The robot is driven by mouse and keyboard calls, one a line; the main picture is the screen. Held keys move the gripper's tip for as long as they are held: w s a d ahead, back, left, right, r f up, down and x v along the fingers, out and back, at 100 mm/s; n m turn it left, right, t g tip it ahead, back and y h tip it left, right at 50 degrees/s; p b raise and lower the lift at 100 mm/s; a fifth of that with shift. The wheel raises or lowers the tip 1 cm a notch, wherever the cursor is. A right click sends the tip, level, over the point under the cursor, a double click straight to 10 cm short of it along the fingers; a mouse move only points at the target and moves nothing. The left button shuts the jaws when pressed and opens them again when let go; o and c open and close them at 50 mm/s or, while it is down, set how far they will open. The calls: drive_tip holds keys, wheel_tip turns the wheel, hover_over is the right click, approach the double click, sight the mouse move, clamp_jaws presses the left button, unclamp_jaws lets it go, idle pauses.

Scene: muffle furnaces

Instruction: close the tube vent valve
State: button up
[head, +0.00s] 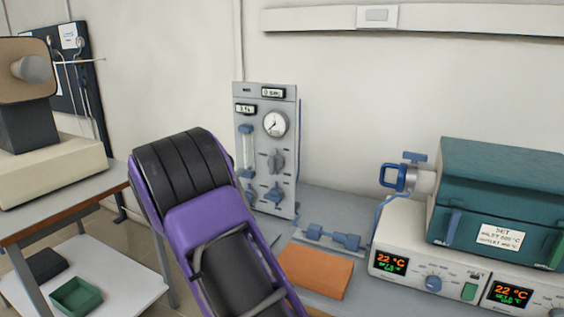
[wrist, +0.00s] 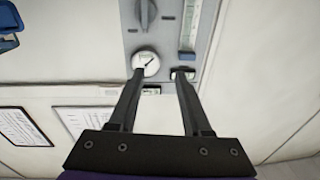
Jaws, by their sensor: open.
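The teal tube furnace (head: 500,200) stands at the right in the head view. At its left end are a pale metal tube end (head: 426,181), a blue fitting (head: 393,177) and a small blue T-shaped handle (head: 415,157). I cannot tell which blue part is the vent valve or how it is set. In the wrist view, my gripper (wrist: 160,73) is open and empty, its fingers apart in front of the grey gauge panel (wrist: 168,42). A blue part (wrist: 9,22) is cut off at that view's upper left. The head view does not show my fingertips.
The gauge panel (head: 285,187) has a round dial (head: 275,123) and blue valve handles (head: 273,193). An orange block (head: 315,269) and blue fittings (head: 335,238) lie on the bench. A controller (head: 400,245) sits under the furnace. My purple arm fills the lower middle.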

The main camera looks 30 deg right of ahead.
wheel_tip(320, 180, down, 4)
drive_tip(key=d+r+g, duration=0.1)
drive_tip(key=d+g, duration=0.1)
approach(270, 161)
drive_tip(key=b+x, duration=0.1)
drive_tip(key=x, duration=0.7)
drive_tip(key=shift+d+f, duration=0.15)
drive_tip(key=shift+d, duration=0.1)
clamp_jaws()
